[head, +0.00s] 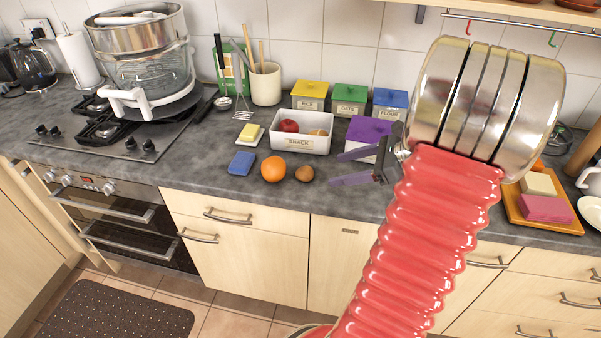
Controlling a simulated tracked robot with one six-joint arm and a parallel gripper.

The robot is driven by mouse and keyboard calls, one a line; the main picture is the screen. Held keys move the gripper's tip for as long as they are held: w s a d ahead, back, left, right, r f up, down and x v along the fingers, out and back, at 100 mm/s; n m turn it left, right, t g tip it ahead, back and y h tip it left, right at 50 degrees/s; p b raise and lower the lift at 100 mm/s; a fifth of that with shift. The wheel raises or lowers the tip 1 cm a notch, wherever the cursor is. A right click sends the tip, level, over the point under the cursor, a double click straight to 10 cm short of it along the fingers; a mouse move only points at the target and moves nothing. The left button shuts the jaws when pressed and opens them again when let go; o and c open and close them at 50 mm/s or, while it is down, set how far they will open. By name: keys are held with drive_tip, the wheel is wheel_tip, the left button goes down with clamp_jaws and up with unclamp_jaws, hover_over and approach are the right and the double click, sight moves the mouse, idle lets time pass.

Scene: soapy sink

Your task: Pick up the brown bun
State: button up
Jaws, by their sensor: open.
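A small round brown thing, which looks like the brown bun (304,173), lies on the grey counter near its front edge, just right of an orange (273,169). My gripper (336,169) points left, its two dark purplish fingers apart and nothing seen between them. The fingertips are a little right of the bun in the picture, with a gap between. I cannot tell their height above the counter.
A white snack box (300,146) holding a red apple (289,126) and a tan item stands behind the bun. A blue sponge (242,162) lies left of the orange. A purple-lidded box (368,130) stands behind my gripper.

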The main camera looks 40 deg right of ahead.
drive_tip(key=d, duration=0.1)
drive_tip(key=d+m, duration=0.1)
drive_tip(key=s+t, duration=0.1)
drive_tip(key=shift+d+f, duration=0.25)
drive_tip(key=shift+d, duration=0.15)
approach(310, 171)
drive_tip(key=x, duration=0.4)
drive_tip(key=shift+a+f, duration=0.25)
drive_tip(key=shift+a, duration=0.05)
drive_tip(key=shift+d+x, duration=0.2)
drive_tip(key=shift+x, duration=2.45)
drive_tip(key=shift+w, duration=0.1)
drive_tip(key=shift+r, duration=0.1)
